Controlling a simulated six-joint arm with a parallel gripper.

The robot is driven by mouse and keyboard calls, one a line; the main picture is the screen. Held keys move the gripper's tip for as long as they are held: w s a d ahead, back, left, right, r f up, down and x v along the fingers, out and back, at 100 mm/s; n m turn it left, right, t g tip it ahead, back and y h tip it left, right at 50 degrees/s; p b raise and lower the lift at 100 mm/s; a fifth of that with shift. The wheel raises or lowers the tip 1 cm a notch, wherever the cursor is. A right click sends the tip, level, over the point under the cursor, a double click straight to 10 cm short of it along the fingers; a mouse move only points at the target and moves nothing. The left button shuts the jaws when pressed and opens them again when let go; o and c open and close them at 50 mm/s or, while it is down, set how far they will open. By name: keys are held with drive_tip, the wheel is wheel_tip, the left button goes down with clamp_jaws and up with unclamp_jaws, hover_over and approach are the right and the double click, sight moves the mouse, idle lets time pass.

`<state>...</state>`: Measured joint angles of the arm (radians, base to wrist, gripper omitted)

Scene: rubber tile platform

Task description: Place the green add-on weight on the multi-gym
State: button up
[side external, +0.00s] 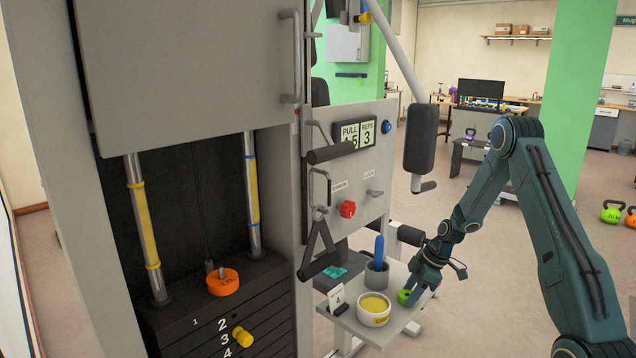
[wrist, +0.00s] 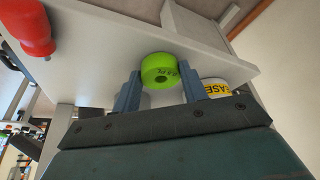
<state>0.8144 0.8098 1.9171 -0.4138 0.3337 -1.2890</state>
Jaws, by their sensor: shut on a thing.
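The green add-on weight (wrist: 160,70) is a short round disc with a hole and dark lettering. In the wrist view it sits between the two fingers of my gripper (wrist: 163,88), which is shut on it. In the side view the green weight (side external: 404,296) shows at the right part of a small shelf, partly hidden by my gripper (side external: 412,295). The multi-gym (side external: 200,60) fills the left of the side view. Its weight stack (side external: 240,310) has an orange add-on weight (side external: 223,283) on top and a yellow selector pin (side external: 242,337).
The small shelf (side external: 350,322) also holds a white tub with yellow contents (side external: 374,310), a grey cup (side external: 377,275) with a blue handle in it, and a small card (side external: 337,298). Two guide rods (side external: 146,230) rise from the stack. A hanging handle (side external: 318,250) is between shelf and stack.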

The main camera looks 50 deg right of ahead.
drive_tip(key=shift+f, duration=0.15)
drive_tip(key=o, duration=1.2)
drive_tip(key=shift+c, duration=0.2)
drive_tip(key=v, duration=1.2)
drive_tip(key=shift+r, duration=0.25)
drive_tip(key=shift+w+a, duration=0.1)
